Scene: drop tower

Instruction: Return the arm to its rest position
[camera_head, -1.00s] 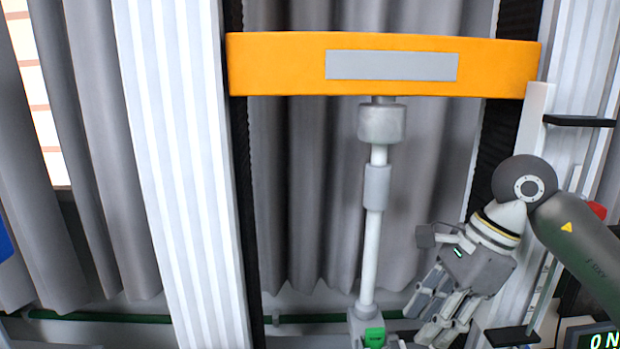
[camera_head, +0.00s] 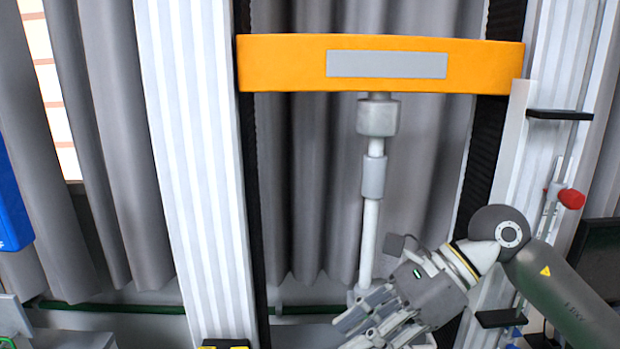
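My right arm comes in from the lower right, with a dark forearm and a round joint. My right gripper (camera_head: 362,328) hangs at the lower middle, pointing down and to the left. Its fingers look spread apart with nothing between them, though the lowest part is cut off by the frame edge. It overlaps the lower end of the vertical grey rod (camera_head: 369,230) in the picture; I cannot tell whether they touch. My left gripper is not in view.
An orange crossbeam (camera_head: 290,65) with a grey plate spans two pale ribbed columns (camera_head: 197,170). A black bracket (camera_head: 558,115) and a red knob (camera_head: 571,199) are at the right, near my arm. Grey curtains (camera_head: 310,180) hang behind. A blue object (camera_head: 12,212) is at the left edge.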

